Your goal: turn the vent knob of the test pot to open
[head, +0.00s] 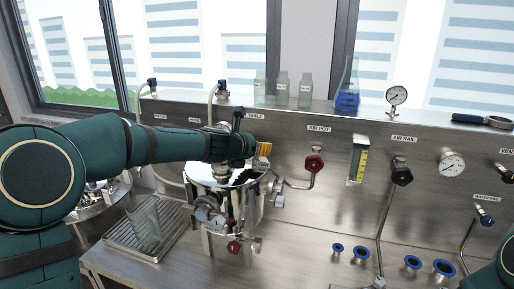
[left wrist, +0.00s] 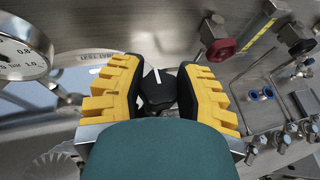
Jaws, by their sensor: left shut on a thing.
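The test pot (head: 200,173) is a shiny steel vessel with a domed lid, standing on the bench left of centre in the head view. My left gripper (head: 262,157) reaches over its lid. In the left wrist view my left gripper's yellow fingers (left wrist: 160,92) are closed on both sides of the black vent knob (left wrist: 157,92). A white line on the knob points toward the top of that picture. In the head view the knob is hidden by the gripper. My right gripper is out of view.
A red valve knob (head: 315,163) under the AIR POT label is right of the pot. A pressure gauge (left wrist: 22,50) is close to the left finger. A drip tray (head: 125,240) is at left. Bottles and a blue flask (head: 347,98) stand on the ledge. Blue-rimmed fittings (head: 412,262) lie at right.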

